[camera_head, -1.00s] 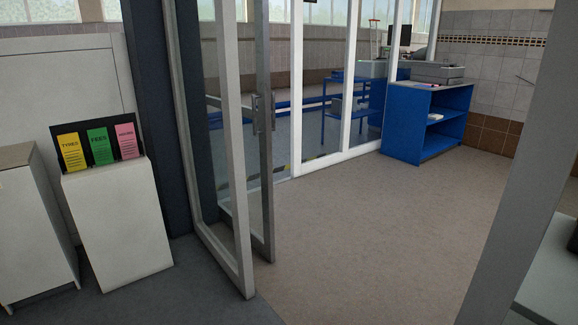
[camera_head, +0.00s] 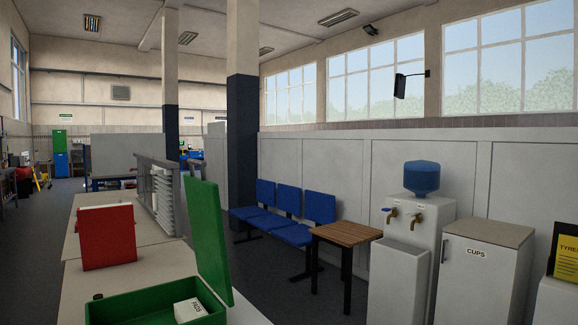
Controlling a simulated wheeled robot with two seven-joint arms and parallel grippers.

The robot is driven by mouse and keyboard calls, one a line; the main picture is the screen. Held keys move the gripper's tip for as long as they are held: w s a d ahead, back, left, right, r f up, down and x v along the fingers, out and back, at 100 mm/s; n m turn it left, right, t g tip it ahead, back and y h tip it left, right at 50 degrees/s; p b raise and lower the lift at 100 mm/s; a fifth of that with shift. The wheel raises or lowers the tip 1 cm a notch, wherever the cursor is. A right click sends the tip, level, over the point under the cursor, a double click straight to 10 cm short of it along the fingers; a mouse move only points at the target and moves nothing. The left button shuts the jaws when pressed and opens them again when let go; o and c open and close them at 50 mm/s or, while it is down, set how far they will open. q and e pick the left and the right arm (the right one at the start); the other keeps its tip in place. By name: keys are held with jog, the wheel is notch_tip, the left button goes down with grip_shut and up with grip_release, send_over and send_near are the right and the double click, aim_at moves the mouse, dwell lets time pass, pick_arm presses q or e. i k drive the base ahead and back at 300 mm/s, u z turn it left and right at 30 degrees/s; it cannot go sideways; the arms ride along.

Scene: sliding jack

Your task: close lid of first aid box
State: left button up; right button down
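A green first aid box (camera_head: 150,298) stands open on the light-topped counter at the lower left. Its green lid (camera_head: 206,236) stands up nearly vertical along the box's right side. A white pack marked PADS (camera_head: 189,309) lies inside the box. The box's lower part is cut off by the bottom edge of the picture. Neither of my grippers is in view.
A red box (camera_head: 107,236) and a wire or slatted rack (camera_head: 160,195) stand on the counter (camera_head: 150,266) beyond the green box. Blue chairs (camera_head: 288,214), a wooden table (camera_head: 346,235), a water cooler (camera_head: 413,230) and a CUPS cabinet (camera_head: 484,270) line the wall to the right.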

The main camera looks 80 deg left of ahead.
aim_at(202, 196)
jog(key=u, duration=2.8)
